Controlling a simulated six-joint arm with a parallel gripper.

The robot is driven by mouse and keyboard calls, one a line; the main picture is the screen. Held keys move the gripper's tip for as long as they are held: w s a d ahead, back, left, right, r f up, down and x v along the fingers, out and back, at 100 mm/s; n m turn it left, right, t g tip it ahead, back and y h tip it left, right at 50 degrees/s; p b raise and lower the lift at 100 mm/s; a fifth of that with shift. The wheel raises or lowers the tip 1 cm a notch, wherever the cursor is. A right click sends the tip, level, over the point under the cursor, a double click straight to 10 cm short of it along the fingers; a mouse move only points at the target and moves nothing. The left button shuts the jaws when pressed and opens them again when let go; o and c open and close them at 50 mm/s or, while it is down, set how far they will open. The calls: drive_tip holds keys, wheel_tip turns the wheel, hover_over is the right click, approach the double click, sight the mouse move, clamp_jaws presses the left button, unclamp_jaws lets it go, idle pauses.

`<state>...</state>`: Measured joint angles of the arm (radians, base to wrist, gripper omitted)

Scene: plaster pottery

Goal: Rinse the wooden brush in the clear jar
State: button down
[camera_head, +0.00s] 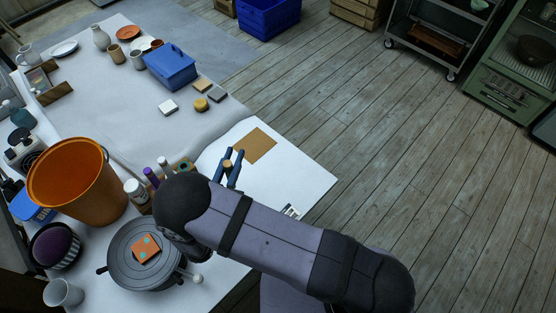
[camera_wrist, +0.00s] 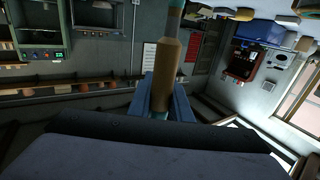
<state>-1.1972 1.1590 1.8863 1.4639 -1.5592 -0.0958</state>
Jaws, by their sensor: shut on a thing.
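My gripper (camera_head: 232,170) is at the near right part of the table, its blue fingers shut on the wooden brush (camera_head: 228,164). In the head view only a small tan end of the brush shows between the fingers. In the wrist view the brush (camera_wrist: 168,72) stands lengthwise between the blue fingers (camera_wrist: 162,103), with a tan wooden body and a teal part at the top edge. Its bristles cannot be made out. I cannot pick out the clear jar for certain in either view; my arm covers part of the table.
A tan square (camera_head: 261,145) lies just beyond my gripper on a white sheet (camera_head: 305,177). Several upright bottles, one of them purple (camera_head: 151,176), stand left of it. An orange bucket (camera_head: 72,180) and a grey turntable (camera_head: 130,270) are further left. A blue box (camera_head: 171,67) stands farther back.

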drive_tip(key=w+a+r+n+y, duration=0.1)
drive_tip(key=a+n+y, duration=0.3)
drive_tip(key=a, duration=1.1)
drive_tip(key=r+y, duration=0.1)
drive_tip(key=y, duration=0.2)
drive_tip(key=shift+w+a+r+n, duration=0.15)
drive_tip(key=shift+w+n, duration=0.25)
wheel_tip(320, 180, down, 8)
drive_tip(key=b, duration=0.6)
drive_tip(key=shift+r, duration=0.25)
drive_tip(key=shift+w, duration=0.1)
